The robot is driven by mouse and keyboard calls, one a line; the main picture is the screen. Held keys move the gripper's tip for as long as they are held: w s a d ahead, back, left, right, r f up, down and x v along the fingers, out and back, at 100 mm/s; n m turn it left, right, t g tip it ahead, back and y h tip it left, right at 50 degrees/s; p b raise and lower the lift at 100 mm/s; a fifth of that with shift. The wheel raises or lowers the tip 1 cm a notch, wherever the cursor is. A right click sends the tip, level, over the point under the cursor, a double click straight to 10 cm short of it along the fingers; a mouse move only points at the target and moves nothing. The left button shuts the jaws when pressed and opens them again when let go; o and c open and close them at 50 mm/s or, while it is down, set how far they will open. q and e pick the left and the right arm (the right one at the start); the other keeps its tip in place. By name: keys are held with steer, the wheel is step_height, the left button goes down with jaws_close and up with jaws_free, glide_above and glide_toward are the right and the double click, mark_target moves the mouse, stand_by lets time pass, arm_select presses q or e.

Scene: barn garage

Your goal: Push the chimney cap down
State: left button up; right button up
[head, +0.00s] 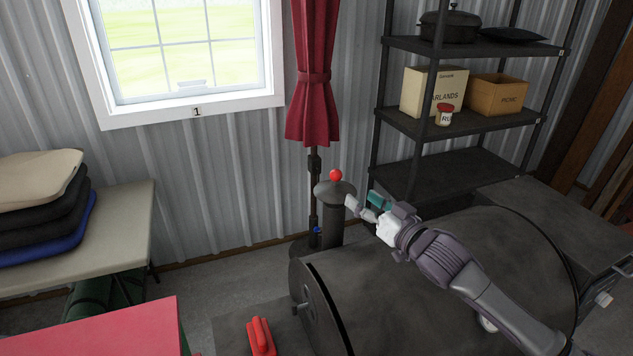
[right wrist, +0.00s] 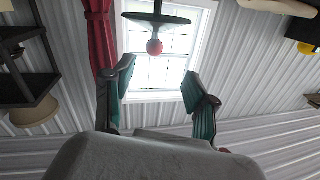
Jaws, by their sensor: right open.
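My left gripper is out of view.
The big dark grill barrel (head: 430,270) lies under my right arm. A red curtain (head: 314,90) hangs behind the chimney. A metal shelf (head: 460,115) with boxes stands at the back right. A red-handled tool (head: 261,336) lies at the front. A cushion table (head: 120,225) stands left.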

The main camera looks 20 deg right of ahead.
mark_target(340, 177)
steer(key=w+p, duration=0.1)
steer(key=w, duration=0.1)
steer(key=w+p, duration=0.1)
steer(key=w, duration=0.2)
steer(key=w+p, duration=0.1)
steer(key=w, duration=0.1)
steer(key=shift+w+a+r, duration=0.1)
steer(key=shift+w+r, duration=0.2)
steer(key=w+p, duration=0.1)
steer(key=w, duration=0.2)
steer(key=shift+w+a+f, duration=0.1)
steer(key=shift+w+a, duration=0.05)
steer(key=shift+w+a+f, duration=0.1)
steer(key=shift+w, duration=0.5)
steer(key=shift+c, duration=0.5)
jaws_close()
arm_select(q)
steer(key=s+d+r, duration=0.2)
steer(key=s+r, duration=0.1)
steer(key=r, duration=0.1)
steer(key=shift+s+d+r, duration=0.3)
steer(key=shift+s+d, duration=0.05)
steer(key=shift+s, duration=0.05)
